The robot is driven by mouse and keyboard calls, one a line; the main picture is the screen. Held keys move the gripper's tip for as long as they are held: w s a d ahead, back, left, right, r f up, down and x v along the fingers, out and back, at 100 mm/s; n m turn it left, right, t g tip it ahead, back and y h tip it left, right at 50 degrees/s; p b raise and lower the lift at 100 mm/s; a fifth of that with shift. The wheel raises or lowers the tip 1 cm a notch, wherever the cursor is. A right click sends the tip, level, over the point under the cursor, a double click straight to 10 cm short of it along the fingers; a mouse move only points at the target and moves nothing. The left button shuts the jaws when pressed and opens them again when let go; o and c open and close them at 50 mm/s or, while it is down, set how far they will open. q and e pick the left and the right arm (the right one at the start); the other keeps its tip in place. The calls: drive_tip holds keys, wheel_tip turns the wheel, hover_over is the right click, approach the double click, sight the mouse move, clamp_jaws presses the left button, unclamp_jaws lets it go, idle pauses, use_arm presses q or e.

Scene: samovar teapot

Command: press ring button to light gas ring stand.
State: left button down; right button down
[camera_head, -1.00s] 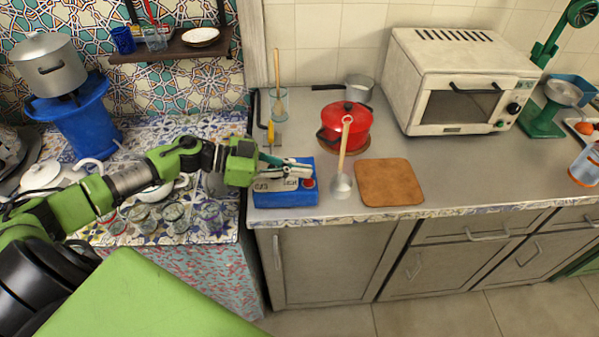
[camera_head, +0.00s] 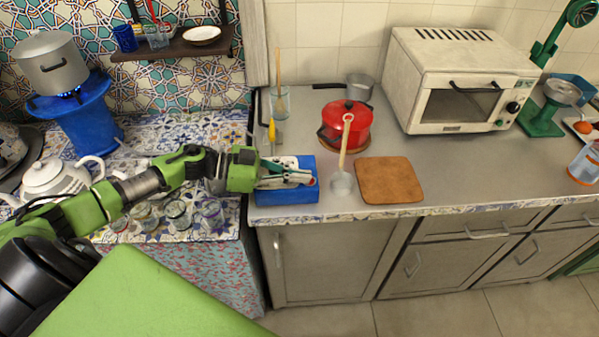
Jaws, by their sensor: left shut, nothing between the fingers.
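The blue box (camera_head: 287,196) with a white top plate sits at the left front of the grey counter. My left gripper (camera_head: 308,180) reaches over it from the left, shut, its fingertips at the right end of the top plate. The ring button is hidden behind the fingertips, so I cannot tell whether they touch it. The blue gas ring stand (camera_head: 88,122) is at the left on the tiled counter. A small blue flame (camera_head: 72,94) shows at its top, under a grey lidded pot (camera_head: 52,66). My right gripper is not in view.
A ladle (camera_head: 343,182) and a brown board (camera_head: 389,181) lie right of the box. A red pot (camera_head: 346,128) stands behind. Glasses (camera_head: 178,213) and a white teapot (camera_head: 52,178) are near my left arm.

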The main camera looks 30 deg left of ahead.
use_arm(q)
drive_tip(key=shift+s+f, duration=0.25)
drive_tip(key=shift+f, duration=0.45)
drive_tip(key=shift+w+r+p, duration=0.1)
drive_tip(key=shift+r+p, duration=0.4)
drive_tip(key=shift+p, duration=0.1)
drive_tip(key=r+p, duration=0.3)
drive_tip(key=r, duration=0.1)
drive_tip(key=shift+w+r+p, duration=0.1)
drive_tip(key=shift+w+p, duration=0.1)
drive_tip(key=shift+p, duration=0.15)
drive_tip(key=b+v, duration=0.1)
drive_tip(key=v, duration=0.2)
drive_tip(key=shift+s+b, duration=0.25)
drive_tip(key=shift+b, duration=0.05)
drive_tip(key=v, duration=0.5)
drive_tip(key=shift+a+r+b, duration=0.15)
drive_tip(key=shift+a+b, duration=0.15)
drive_tip(key=shift+a, duration=0.05)
drive_tip(key=shift+s+a+r, duration=0.25)
drive_tip(key=shift+a+r, duration=0.1)
drive_tip(key=shift+a, duration=0.05)
